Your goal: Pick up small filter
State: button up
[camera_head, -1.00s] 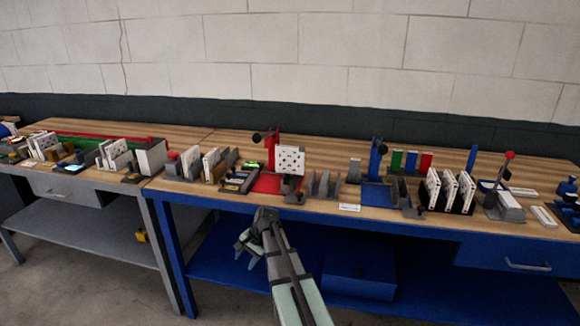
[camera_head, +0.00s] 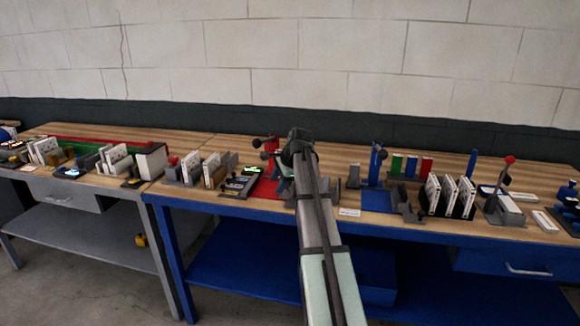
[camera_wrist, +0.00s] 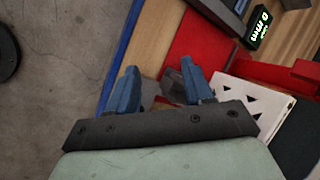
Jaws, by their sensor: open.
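A white filter panel with dark triangular marks (camera_wrist: 258,105) shows in the wrist view, just right of my right finger, beside a red fixture (camera_wrist: 275,70). In the head view my arm hides that panel; part of the red fixture (camera_head: 266,188) shows left of the arm. My gripper (camera_wrist: 162,85) is open, its two blue fingers apart over the bench's front edge. A greyish piece shows partly between and behind the fingers; I cannot tell whether they touch it. In the head view my gripper (camera_head: 284,182) is at the red fixture, largely covered by my arm. Which panel is the small filter is unclear.
White panels stand in a grey rack (camera_head: 203,172) to the left and in a black rack (camera_head: 448,208) to the right. A blue fixture (camera_head: 376,200) stands right of my arm. A tray with a green-lit display (camera_head: 240,185) lies left of the red fixture.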

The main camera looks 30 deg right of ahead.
jog(key=s+d+r+m+g+h, duration=0.1)
jog(key=d+r+m, duration=0.25)
jog(key=d, duration=0.35)
jog(key=s+d+r+m+h, duration=0.1)
jog(key=d+r+m+h, duration=0.15)
jog(key=d+r, duration=0.3)
jog(key=w+r+m+g+y, duration=0.1)
jog(key=w+r+m+y, duration=0.1)
jog(key=w+r+y, duration=0.4)
jog(key=shift+h, duration=0.65)
jog(key=x, duration=0.3)
jog(key=w+x, duration=0.1)
jog(key=x, duration=0.3)
jog(key=shift+w+r, duration=0.1)
jog(key=shift+r, duration=0.05)
jog(key=shift+x, duration=2.7)
jog(key=shift+d+f, duration=0.2)
jog(key=shift+f, duration=0.15)
jog(key=shift+c, duration=0.4)
grip_shut()
